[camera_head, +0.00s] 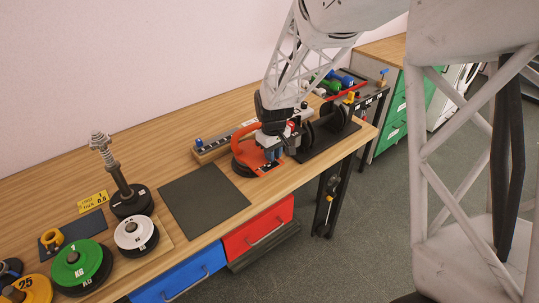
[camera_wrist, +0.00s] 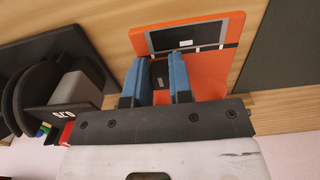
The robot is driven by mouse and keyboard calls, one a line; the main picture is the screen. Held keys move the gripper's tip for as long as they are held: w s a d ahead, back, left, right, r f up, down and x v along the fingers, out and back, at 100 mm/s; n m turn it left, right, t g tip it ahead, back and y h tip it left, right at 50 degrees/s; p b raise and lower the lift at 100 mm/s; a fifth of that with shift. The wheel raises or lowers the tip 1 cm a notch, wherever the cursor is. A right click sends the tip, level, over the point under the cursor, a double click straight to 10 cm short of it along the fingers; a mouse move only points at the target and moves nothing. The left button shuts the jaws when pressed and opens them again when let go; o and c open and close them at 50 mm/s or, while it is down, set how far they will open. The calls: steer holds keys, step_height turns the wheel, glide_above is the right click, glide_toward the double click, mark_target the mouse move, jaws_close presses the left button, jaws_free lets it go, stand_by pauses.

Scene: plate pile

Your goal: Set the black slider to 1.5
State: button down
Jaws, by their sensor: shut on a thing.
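My gripper (camera_head: 272,153) is over an orange device (camera_head: 256,160) near the right end of the bench. In the wrist view, the blue fingers (camera_wrist: 159,78) are shut on a small dark block (camera_wrist: 159,74), which looks like the black slider. The fingers cover its sides. The orange device also shows in the wrist view (camera_wrist: 218,82), with a dark rectangular panel (camera_wrist: 196,36) beyond the fingertips. I cannot read a scale or the slider's setting in either view.
A black rack with dark discs (camera_head: 330,126) stands close on the right; it also shows in the wrist view (camera_wrist: 45,100). A long bar with a blue knob (camera_head: 199,143) lies behind. A bare dark mat (camera_head: 203,203) is to the left. Weight plates (camera_head: 80,266) lie front left.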

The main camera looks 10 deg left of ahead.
steer(key=shift+w+d, duration=0.35)
steer(key=c, duration=1)
jaws_free()
steer(key=shift+r, duration=0.1)
steer(key=shift+r, duration=3.85)
